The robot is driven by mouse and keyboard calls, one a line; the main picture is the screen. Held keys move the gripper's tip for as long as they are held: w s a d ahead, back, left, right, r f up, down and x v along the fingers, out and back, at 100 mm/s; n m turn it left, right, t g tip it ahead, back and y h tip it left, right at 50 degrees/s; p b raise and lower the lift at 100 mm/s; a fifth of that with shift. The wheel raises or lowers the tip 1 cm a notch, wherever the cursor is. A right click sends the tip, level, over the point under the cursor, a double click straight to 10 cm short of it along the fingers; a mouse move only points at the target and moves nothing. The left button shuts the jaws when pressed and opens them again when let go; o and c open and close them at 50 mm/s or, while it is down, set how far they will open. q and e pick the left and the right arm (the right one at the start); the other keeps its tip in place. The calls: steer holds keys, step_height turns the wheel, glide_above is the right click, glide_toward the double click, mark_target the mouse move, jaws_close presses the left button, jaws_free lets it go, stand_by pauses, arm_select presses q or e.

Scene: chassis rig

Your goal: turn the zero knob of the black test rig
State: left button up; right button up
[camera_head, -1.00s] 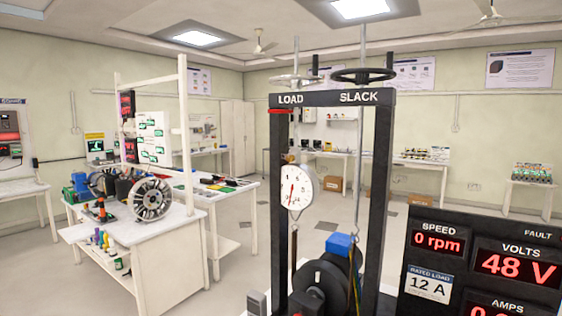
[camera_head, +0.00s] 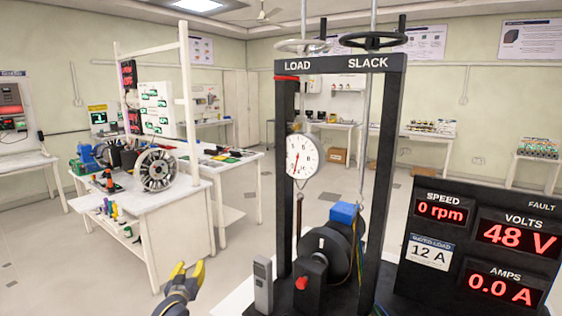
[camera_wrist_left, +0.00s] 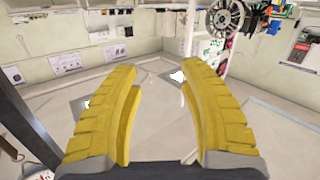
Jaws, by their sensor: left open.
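The black test rig (camera_head: 282,180) stands right of centre in the head view, with a LOAD and SLACK crossbar. A white round dial (camera_head: 301,157) hangs inside its left post, its red needle pointing down. A red knob (camera_head: 301,283) sits on a small black box at the rig's front; no label reading zero is legible. My left gripper (camera_head: 188,272) is low in the head view, left of the rig and apart from it. Its yellow fingers are open and empty, as the left wrist view (camera_wrist_left: 161,95) also shows. My right gripper is out of view.
A grey handheld-like block (camera_head: 263,284) stands at the rig's front left. A black display panel (camera_head: 480,240) reads 0 rpm, 48 V and 0.0 A at right. A white bench (camera_head: 175,228) with a spoked wheel stands left. Open floor lies between bench and rig.

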arm_select(q)
steer(key=w+d+r+t+h, duration=0.1)
steer(key=d+r, duration=0.4)
steer(key=r, duration=0.4)
steer(key=m+t+h, duration=0.3)
steer(key=m+h, duration=0.3)
steer(key=h, duration=0.5)
glide_toward(295, 128)
steer(key=x, duration=0.9)
steer(key=shift+w+d+r, duration=0.1)
steer(key=shift+w, duration=0.2)
steer(key=shift+c, duration=0.4)
jaws_close()
